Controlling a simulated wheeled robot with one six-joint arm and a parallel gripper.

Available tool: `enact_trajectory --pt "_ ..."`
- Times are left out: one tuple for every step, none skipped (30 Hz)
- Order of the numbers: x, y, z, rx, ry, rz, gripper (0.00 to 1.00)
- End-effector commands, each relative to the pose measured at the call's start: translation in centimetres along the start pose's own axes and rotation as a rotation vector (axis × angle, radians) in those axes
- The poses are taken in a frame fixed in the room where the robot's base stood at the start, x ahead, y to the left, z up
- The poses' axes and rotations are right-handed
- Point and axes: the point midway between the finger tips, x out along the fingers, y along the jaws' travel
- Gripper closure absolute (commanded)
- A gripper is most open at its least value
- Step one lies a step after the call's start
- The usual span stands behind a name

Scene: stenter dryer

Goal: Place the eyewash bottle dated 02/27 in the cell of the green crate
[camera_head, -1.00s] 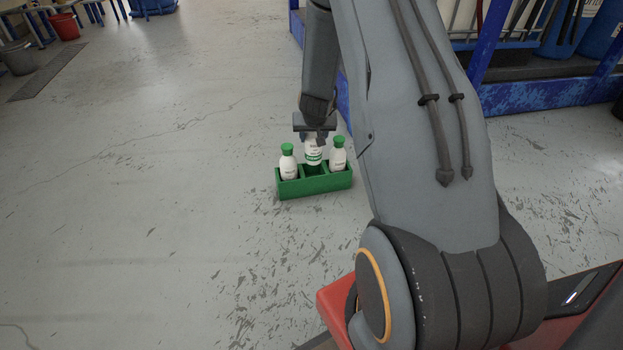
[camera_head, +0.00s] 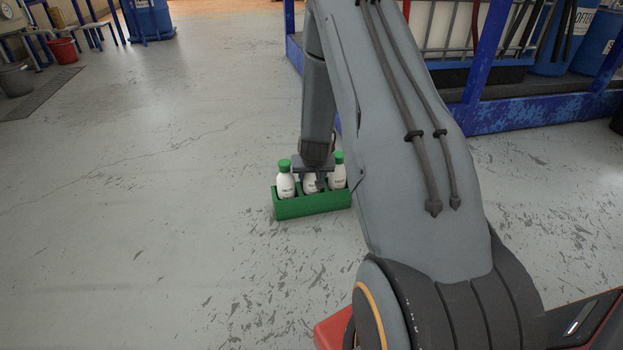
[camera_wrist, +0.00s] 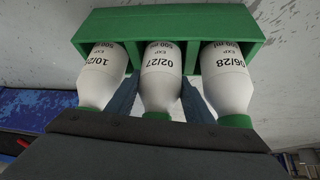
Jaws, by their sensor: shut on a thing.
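The green crate (camera_head: 312,206) stands on the floor and has three cells in a row. The 02/27 eyewash bottle (camera_wrist: 161,72) is white and sits upright in the middle cell, its lower part hidden by the crate wall in the head view. My gripper (camera_wrist: 160,100) is shut on this bottle, one finger on each side. A bottle marked 10/2-something (camera_wrist: 103,70) is in one outer cell and a bottle marked 06/28 (camera_wrist: 226,75) is in the other. Both outer bottles have green caps.
Open grey floor lies around the crate, widest on the left. A blue metal frame (camera_head: 530,112) with drums stands at the right back. A red bucket (camera_head: 63,50) and a blue drum (camera_head: 148,18) are far off at the left back.

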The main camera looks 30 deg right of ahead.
Motion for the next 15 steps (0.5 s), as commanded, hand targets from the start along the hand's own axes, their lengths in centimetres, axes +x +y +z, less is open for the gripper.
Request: enact_trajectory --pt "-0.12 0.0 -0.19 0.0 0.003 0.0 0.94" --pt "-0.14 0.01 -0.2 0.0 0.003 0.0 0.94" --pt "-0.15 0.01 -0.2 0.0 0.003 0.0 0.94" --pt "-0.15 0.01 -0.2 0.0 0.003 0.0 0.94" --pt "-0.13 0.01 -0.18 0.0 0.003 0.0 0.94" --pt "-0.06 0.01 -0.13 0.0 0.002 0.0 0.94" --pt "0.0 0.01 -0.08 0.0 0.002 0.0 0.94" --pt "0.07 0.0 -0.04 0.0 0.002 0.0 0.94" --pt "0.05 0.01 0.04 0.0 0.0 0.0 0.46" --pt "0.05 0.01 0.04 0.0 0.0 0.0 0.45" --pt "0.05 0.01 0.04 0.0 0.0 0.0 0.45" --pt "0.05 0.01 0.04 0.0 0.0 0.0 0.45" --pt "0.05 0.01 0.04 0.0 0.0 0.0 0.45" --pt "0.05 0.01 0.04 0.0 0.0 0.0 0.45" --pt "0.05 0.0 0.04 0.0 0.0 0.0 0.45"
